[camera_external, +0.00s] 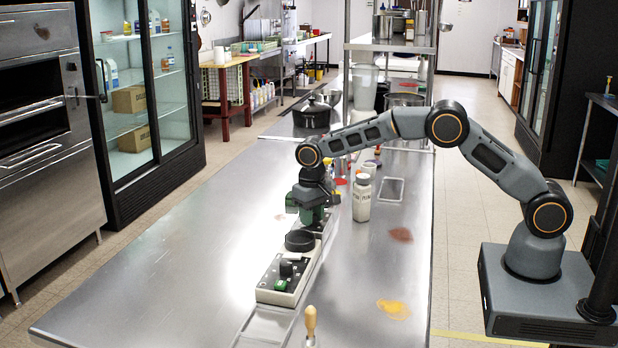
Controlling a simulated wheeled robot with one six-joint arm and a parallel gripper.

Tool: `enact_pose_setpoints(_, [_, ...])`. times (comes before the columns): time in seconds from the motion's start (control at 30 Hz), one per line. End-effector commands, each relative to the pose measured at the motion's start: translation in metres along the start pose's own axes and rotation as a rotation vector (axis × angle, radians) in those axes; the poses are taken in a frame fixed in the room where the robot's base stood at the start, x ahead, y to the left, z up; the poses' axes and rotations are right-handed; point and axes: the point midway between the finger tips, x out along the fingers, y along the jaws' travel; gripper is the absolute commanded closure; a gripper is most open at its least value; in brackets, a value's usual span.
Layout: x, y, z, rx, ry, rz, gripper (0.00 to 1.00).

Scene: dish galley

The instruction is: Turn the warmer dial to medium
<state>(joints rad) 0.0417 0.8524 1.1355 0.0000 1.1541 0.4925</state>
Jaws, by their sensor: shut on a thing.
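A long, pale warmer unit (273,295) with a dark top panel stands on the steel counter. A small black knob (286,268) and a green part (280,285) sit at its near end. A round black plate (300,240) sits behind them. My gripper (311,215) points down at the far end of the row, beyond the black plate. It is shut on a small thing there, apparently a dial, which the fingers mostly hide. I cannot read any dial setting from this view.
A white labelled bottle (361,198) stands just right of my gripper. A dark pot (311,115) and small coloured items stand farther back. A wooden-handled tool (310,322) is at the near edge. Yellow (393,309) and brown (400,234) stains mark the right side.

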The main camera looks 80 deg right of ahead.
Motion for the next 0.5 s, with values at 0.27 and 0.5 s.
enact_pose_setpoints(0.27, [-0.0011,-0.0004,-0.0005,0.26,0.003,-0.002,0.91])
enact_pose_setpoints(0.5, [-0.0012,-0.0004,-0.0005,0.462,0.003,-0.002,0.91])
